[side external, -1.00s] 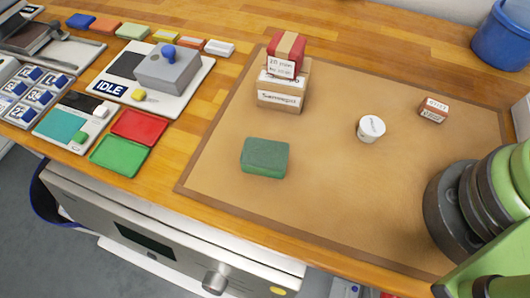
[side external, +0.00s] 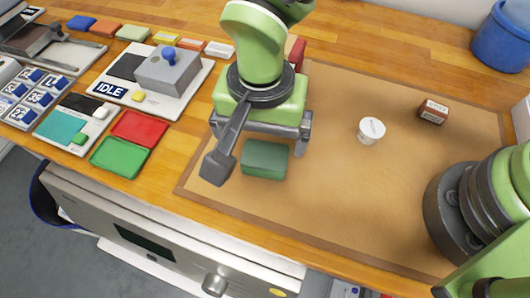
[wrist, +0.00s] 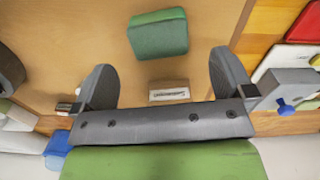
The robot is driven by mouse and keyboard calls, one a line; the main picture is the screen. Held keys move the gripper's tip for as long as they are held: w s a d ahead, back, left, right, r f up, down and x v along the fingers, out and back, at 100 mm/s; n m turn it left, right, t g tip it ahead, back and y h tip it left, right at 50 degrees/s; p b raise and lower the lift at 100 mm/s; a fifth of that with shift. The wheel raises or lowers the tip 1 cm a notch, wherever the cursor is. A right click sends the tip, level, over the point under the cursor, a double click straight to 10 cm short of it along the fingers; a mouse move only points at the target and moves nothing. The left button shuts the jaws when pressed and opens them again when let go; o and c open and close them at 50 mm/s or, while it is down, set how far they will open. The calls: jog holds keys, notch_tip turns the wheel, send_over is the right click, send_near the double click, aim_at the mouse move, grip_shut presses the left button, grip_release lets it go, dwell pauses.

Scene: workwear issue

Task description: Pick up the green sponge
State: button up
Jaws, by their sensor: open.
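The green sponge (side external: 264,159) lies flat on the brown mat near its front left part. It also shows in the wrist view (wrist: 158,34), ahead of the jaws and roughly centred between them. My gripper (side external: 258,160) is open and empty, over the sponge in the side view. In the wrist view its two fingers (wrist: 162,75) are spread wide, with the sponge beyond their tips. I cannot tell the exact height of the fingers above the sponge.
A cardboard box (wrist: 169,92) with a label stands behind my gripper, with a red box (side external: 297,52) mostly hidden there. A white tub (side external: 371,130) and a small brown box (side external: 433,111) stand to the right. Red (side external: 139,128) and green trays (side external: 120,157) lie left. The mat's (side external: 340,205) front right is clear.

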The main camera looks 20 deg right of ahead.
aim_at(264, 158)
notch_tip(264, 158, down, 8)
jog(key=shift+d+r, duration=0.15)
jog(key=c, duration=0.8)
